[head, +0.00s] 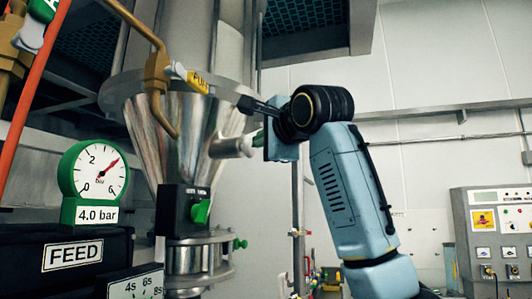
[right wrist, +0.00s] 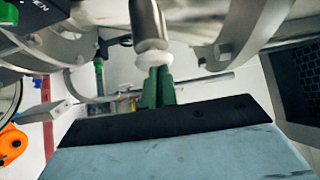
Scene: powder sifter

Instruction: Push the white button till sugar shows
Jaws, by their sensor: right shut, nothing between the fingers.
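The white button (head: 246,146) sits on the end of a short metal cylinder (head: 226,147) at the right side of the steel hopper (head: 165,135). In the right wrist view the button (right wrist: 153,59) is a round white cap straight ahead of my fingers. My right gripper (head: 257,139) has green fingers, shut and empty, with the tips at the button's face. In the right wrist view the fingertips (right wrist: 158,72) overlap the button's lower edge; they look in contact or nearly so. No sugar shows. My left gripper is not in view.
A pressure gauge (head: 96,176) with a red needle and a 4.0 bar label stands at left, above a FEED box (head: 72,254). A brass pipe (head: 158,75) and a yellow tag (head: 197,82) hang near the hopper. A control panel (head: 494,240) stands at right.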

